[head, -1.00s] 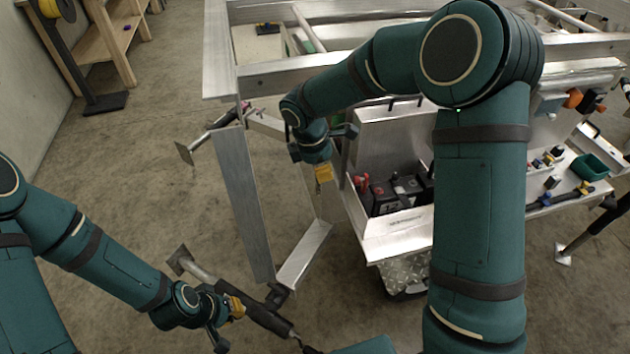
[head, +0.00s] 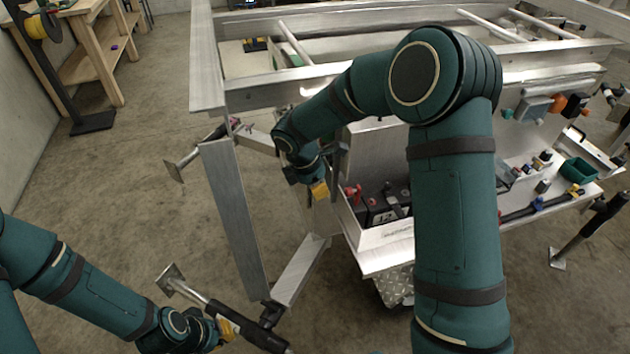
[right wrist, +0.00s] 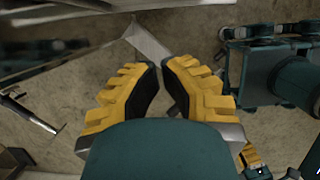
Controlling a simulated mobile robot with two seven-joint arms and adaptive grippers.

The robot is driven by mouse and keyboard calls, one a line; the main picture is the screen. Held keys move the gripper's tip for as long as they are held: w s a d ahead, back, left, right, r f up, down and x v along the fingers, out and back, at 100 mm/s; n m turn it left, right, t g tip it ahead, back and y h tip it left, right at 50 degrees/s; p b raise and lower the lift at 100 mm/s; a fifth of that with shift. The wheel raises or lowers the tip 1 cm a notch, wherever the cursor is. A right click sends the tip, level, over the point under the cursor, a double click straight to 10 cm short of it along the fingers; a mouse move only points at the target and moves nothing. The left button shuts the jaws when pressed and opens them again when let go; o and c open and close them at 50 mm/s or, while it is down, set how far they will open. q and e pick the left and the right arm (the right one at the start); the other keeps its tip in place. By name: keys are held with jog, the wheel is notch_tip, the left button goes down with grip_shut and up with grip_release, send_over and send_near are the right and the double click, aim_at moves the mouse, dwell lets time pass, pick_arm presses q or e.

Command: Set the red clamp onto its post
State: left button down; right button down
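A small red clamp (head: 352,194) shows at the left end of a black battery (head: 384,212) in an open metal box on the trailer. Its post cannot be made out. My right gripper (head: 320,191), with yellow fingers, hangs just left of the box and the clamp, not touching the clamp. In the right wrist view my right gripper (right wrist: 160,70) has a narrow gap between its fingertips and nothing held; the clamp is not discernible there. My left gripper (head: 228,328) is low at the left, beside a black jack tube; its fingers are partly hidden.
The metal box (head: 385,243) has a raised front wall. The aluminium trailer frame (head: 232,215) stands left of my right gripper. A jack (head: 230,315) lies near my left gripper. A green bin (head: 579,171) and small parts sit on a shelf at right.

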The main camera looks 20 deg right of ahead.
jog(key=d+f+b, duration=0.1)
jog(key=d+f, duration=0.2)
jog(key=d, duration=0.2)
jog(key=shift+f, duration=0.25)
jog(key=d+r+p, duration=0.1)
jog(key=p, duration=0.1)
jog(key=d+y+p, duration=0.1)
jog(key=p, duration=0.1)
jog(key=shift+d+r+y, duration=0.15)
jog(key=shift+r+y, duration=0.15)
jog(key=shift+r, duration=0.05)
